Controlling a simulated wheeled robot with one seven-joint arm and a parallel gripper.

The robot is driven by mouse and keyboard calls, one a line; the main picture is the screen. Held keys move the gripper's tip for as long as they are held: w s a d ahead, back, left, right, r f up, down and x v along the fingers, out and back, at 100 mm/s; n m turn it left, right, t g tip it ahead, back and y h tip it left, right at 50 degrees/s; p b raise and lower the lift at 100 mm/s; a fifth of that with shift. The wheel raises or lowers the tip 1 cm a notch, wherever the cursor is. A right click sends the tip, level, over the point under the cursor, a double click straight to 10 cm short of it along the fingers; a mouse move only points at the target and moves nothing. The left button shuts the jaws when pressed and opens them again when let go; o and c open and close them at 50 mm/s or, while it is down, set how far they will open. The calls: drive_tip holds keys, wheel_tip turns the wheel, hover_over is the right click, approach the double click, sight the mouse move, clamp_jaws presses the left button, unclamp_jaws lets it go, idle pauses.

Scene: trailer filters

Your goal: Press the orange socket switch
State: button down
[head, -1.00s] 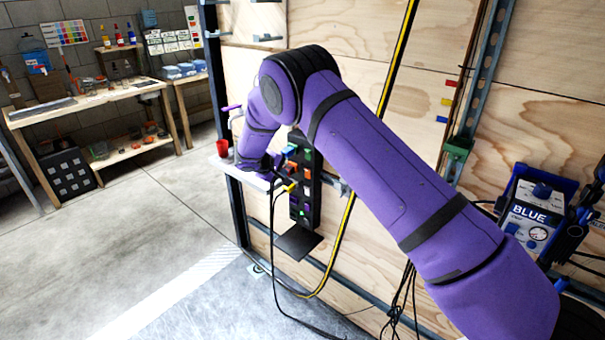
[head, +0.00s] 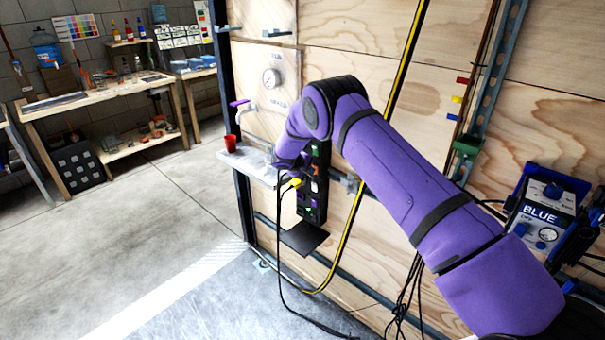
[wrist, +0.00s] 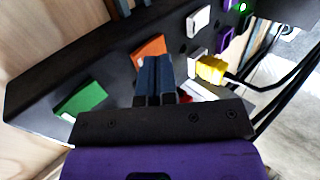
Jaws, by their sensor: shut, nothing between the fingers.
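The black socket strip (head: 309,205) is mounted upright on the plywood wall, and my purple arm hides its upper part in the head view. In the wrist view the strip (wrist: 105,62) fills the middle. The orange switch (wrist: 149,48) shows just beyond my fingertips, partly covered by them. My gripper (wrist: 155,62) is shut and empty, its dark fingers pointing at the orange switch's near edge. I cannot tell whether they touch it. A green switch (wrist: 82,97) lies to the left of the fingers, and a white switch (wrist: 198,21) lies to the upper right.
A yellow plug (wrist: 211,69) with a black cable sits right of my fingers. A purple switch (wrist: 226,38) and a lit green light (wrist: 243,6) are farther along. A white shelf (head: 246,163) with a red cup (head: 230,143) stands left of the strip.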

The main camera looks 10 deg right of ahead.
drive_tip(key=shift+w+d, duration=0.2)
drive_tip(key=shift+d, duration=0.1)
drive_tip(key=shift+d+r, duration=0.1)
drive_tip(key=shift+w+d, duration=0.15)
drive_tip(key=shift+d, duration=0.05)
drive_tip(key=shift+r, duration=0.15)
drive_tip(key=shift+r, duration=0.7)
